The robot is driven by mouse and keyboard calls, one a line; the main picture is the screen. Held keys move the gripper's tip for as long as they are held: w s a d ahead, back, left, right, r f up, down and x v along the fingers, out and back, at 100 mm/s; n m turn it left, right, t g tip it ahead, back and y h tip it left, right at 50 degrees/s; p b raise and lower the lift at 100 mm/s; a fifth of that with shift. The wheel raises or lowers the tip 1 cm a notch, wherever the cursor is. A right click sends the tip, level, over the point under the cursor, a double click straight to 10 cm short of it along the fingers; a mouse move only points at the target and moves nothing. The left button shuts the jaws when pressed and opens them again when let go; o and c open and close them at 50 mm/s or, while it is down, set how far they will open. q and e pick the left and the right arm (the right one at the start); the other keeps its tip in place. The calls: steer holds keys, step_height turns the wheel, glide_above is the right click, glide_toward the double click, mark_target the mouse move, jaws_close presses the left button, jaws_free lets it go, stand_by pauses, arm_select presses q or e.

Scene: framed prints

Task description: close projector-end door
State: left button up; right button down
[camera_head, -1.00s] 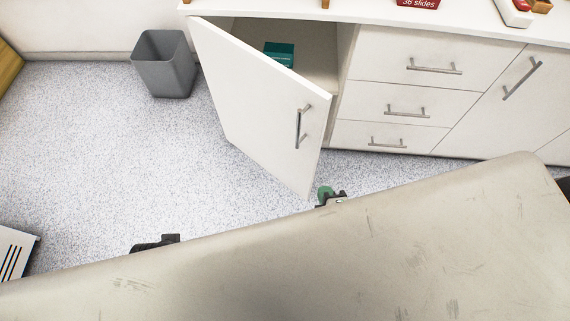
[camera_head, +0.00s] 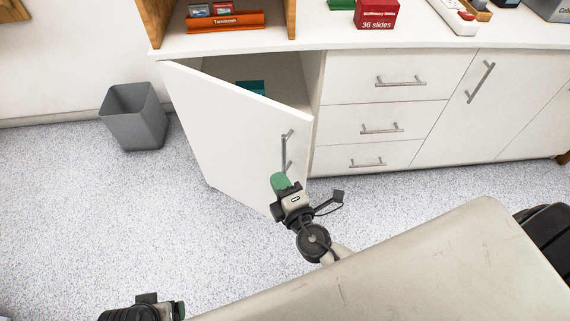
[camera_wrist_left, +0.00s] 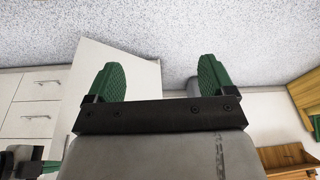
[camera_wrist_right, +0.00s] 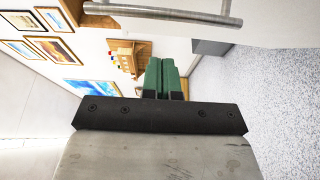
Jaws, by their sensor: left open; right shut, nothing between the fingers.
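The projector-end door (camera_head: 235,125) is a white cabinet door that stands ajar at the left end of the counter. Its metal bar handle (camera_head: 284,152) is near its free right edge. My right gripper (camera_head: 279,182) is shut and empty, with its green fingertips just below the handle in the head view. The right wrist view shows the handle (camera_wrist_right: 165,12) across the top, beyond the shut fingers (camera_wrist_right: 162,76). My left gripper (camera_head: 180,309) is low at the left of the head view. Its fingers (camera_wrist_left: 161,80) are open and empty, with the door (camera_wrist_left: 118,70) beyond them.
A teal box (camera_head: 250,87) shows inside the open cabinet. Drawers (camera_head: 385,98) and another closed door (camera_head: 470,100) are to the right. A grey bin (camera_head: 135,117) stands on the floor at left. A red box (camera_head: 377,13) is on the counter.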

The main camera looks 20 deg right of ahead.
mark_target(286, 168)
arm_select(q)
steer(key=shift+f, duration=1)
arm_select(e)
steer(key=shift+w+d, duration=1.3)
steer(key=shift+w, duration=0.3)
steer(key=shift+w+d, duration=0.1)
steer(key=shift+d, duration=0.05)
